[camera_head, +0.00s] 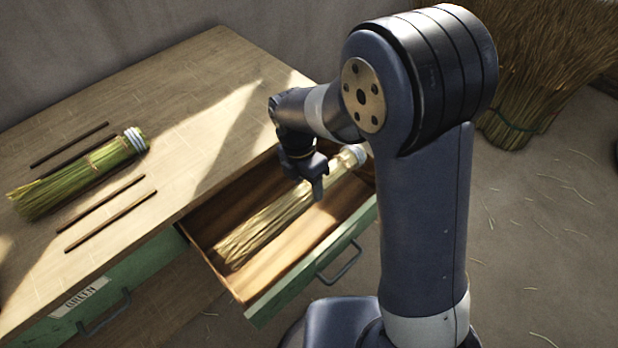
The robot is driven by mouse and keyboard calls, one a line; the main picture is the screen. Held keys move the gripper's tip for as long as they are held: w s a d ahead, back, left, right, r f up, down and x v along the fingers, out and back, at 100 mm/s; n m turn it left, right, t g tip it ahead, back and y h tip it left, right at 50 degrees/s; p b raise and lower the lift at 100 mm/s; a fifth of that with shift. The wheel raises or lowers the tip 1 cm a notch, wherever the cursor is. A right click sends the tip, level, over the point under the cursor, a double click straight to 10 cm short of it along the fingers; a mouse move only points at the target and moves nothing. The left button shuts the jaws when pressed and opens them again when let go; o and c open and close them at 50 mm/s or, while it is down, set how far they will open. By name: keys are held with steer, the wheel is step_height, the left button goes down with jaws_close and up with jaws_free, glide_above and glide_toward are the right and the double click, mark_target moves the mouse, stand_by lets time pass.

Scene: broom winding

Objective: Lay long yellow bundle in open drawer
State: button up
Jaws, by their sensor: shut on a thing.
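The long yellow bundle (262,226) is pale straw with a white binding at its upper right end. It lies lengthwise inside the open drawer (334,250), or very close above its floor; I cannot tell which. The drawer has a green front with a dark handle and a brown wooden inside. My gripper (312,190) points down over the drawer and is shut on the bundle near its bound end. My gripper and wrist hide part of the bundle, and the fingers' contact with it is not clear.
A green bundle (80,175) lies on the wooden bench top (150,95), between thin dark sticks (110,220). A closed drawer labelled GREEN (80,297) is at lower left. A large straw sheaf (545,60) stands on the floor at upper right. The floor at right is mostly clear.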

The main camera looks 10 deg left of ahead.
steer(key=shift+f+b, duration=3.75)
steer(key=shift+f, duration=1)
steer(key=o, duration=1.2)
steer(key=shift+c, duration=0.2)
steer(key=shift+r, duration=0.1)
steer(key=r, duration=0.3)
steer(key=a+r+p, duration=0.1)
steer(key=r, duration=0.3)
steer(key=w+r+p, duration=0.1)
steer(key=r, duration=0.2)
steer(key=shift+w+a+r, duration=0.1)
steer(key=shift+a+r, duration=0.1)
steer(key=shift+a, duration=0.1)
